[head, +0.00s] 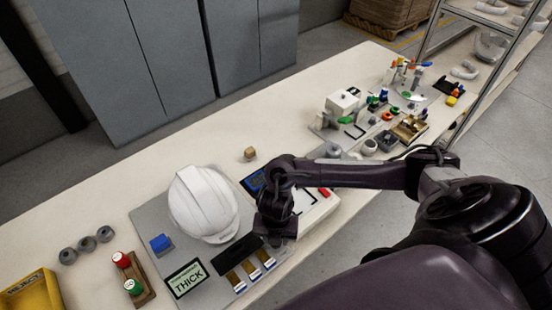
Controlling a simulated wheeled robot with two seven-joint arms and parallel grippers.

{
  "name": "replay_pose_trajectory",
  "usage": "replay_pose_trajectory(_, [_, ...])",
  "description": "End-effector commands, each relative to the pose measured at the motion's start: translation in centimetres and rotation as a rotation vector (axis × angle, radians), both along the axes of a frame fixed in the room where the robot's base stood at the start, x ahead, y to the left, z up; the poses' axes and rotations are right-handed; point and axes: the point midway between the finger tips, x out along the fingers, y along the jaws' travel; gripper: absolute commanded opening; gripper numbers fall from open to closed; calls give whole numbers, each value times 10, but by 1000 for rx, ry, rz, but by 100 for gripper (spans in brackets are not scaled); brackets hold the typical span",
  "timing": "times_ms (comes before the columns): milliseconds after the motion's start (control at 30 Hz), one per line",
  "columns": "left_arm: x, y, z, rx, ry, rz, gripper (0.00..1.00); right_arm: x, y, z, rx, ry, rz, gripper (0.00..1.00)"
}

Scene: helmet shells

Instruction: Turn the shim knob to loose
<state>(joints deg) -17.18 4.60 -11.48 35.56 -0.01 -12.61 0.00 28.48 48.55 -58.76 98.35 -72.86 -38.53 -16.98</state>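A white helmet shell (204,203) stands on a grey board (150,218) on the table. A small sign or display reading THICK (187,279) is at the board's front. My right gripper (275,232) points down just right of the helmet, at the board's right part; its fingertips are hard to make out, so I cannot tell if it is open or shut. I cannot clearly pick out a shim knob; it may be hidden by the gripper. My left gripper is not in view.
A black panel (238,256) and several brown-and-white pieces lie near the gripper. A blue block (161,244) sits left of the helmet. Red and green buttons (122,260) stand left of the board, beside a yellow bin (32,292). The table's back left is clear.

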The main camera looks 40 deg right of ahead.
Motion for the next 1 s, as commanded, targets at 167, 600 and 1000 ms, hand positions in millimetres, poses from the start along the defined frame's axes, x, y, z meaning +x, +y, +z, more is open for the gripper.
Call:
replay_pose_trajectory(167, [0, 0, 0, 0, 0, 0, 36, 0, 1, -1, 3, 0, -1, 51])
replay_pose_trajectory(600, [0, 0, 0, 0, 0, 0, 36, -1, 3, -1, 7, 2, 0, 51])
replay_pose_trajectory(1000, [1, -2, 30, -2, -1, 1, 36, 8, -7, 35, 5, -2, -7, 51])
